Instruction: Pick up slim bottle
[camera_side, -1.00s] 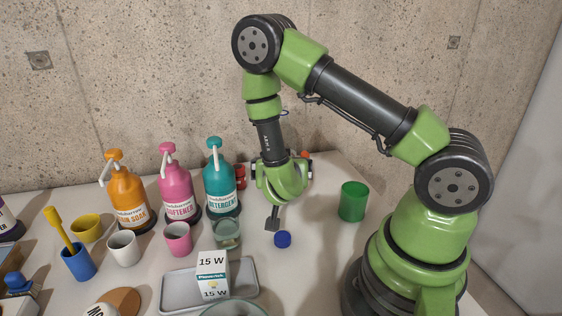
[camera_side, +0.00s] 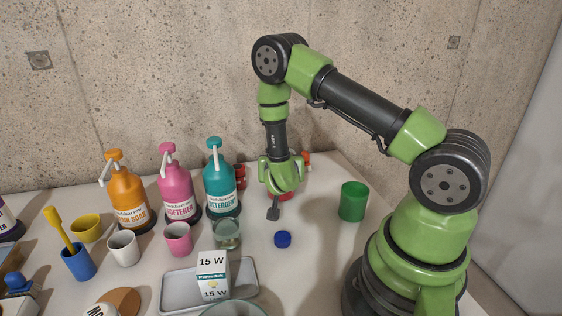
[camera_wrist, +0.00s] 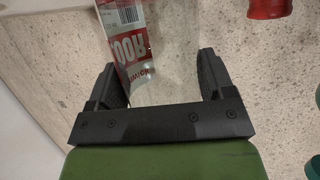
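The slim bottle, clear with a red-and-white label (camera_wrist: 128,45), shows in the wrist view between the two finger lines, nearer the left finger. My gripper (camera_wrist: 165,85) is open, with its dark fingers wide apart and a gap to the label on the right side. In the side view my gripper (camera_side: 273,213) points down over the table, right of the teal pump bottle. An orange-red cap (camera_side: 306,157) and a patch of red (camera_side: 285,197) show behind it, likely parts of the slim bottle; my gripper hides most of it. I cannot tell whether either finger touches it.
Orange (camera_side: 127,195), pink (camera_side: 176,189) and teal (camera_side: 220,180) pump bottles stand left of my gripper. A glass (camera_side: 227,235), a blue cap (camera_side: 283,239) and a green cup (camera_side: 353,202) are nearby. A red object (camera_wrist: 268,8) shows at the wrist view's top right.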

